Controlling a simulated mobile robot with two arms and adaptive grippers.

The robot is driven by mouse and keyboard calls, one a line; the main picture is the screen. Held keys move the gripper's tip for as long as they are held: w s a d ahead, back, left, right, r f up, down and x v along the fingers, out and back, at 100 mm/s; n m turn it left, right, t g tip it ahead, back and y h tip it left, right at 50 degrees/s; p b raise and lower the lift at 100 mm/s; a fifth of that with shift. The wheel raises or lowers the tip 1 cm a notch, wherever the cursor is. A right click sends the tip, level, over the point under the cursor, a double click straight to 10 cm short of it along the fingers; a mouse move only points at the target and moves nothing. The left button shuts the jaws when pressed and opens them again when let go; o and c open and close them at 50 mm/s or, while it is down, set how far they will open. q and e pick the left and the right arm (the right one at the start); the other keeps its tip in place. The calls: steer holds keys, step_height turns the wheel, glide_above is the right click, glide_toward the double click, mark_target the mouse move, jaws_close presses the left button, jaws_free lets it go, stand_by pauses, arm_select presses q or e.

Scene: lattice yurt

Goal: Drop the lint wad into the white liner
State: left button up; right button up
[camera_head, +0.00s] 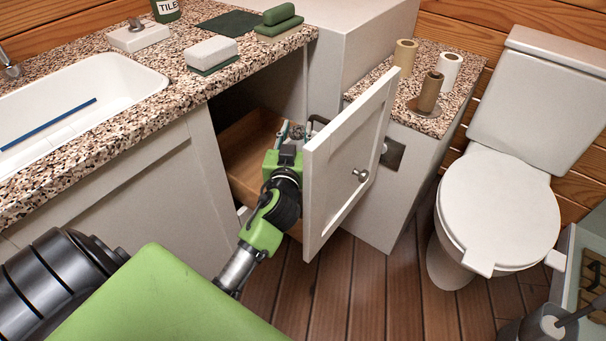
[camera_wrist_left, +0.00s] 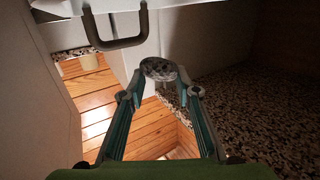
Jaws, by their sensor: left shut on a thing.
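The lint wad is a small speckled grey clump (camera_wrist_left: 160,68), held at the fingertips of my left gripper in the left wrist view. In the head view the wad (camera_head: 297,131) shows small at the end of the same gripper (camera_head: 292,136), inside the open cabinet under the counter. My left gripper (camera_wrist_left: 160,92) is shut on the wad, its green fingers at either side. A wooden drawer or box (camera_head: 240,150) sits in the cabinet, left of the gripper. I cannot make out the white liner for sure. My right gripper is not in view.
The open white cabinet door (camera_head: 350,160) stands just right of my left arm. A speckled counter (camera_head: 130,115) with a sink (camera_head: 80,95) lies above and left. A shelf with several rolls (camera_head: 405,57) and a toilet (camera_head: 498,205) are at right. Floor (camera_head: 365,285) is clear below the door.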

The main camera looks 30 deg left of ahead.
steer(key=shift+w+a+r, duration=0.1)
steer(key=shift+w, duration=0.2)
arm_select(q)
steer(key=o, duration=0.8)
step_height(320, 180, up, 10)
steer(key=shift+f, duration=0.1)
stand_by(0.4)
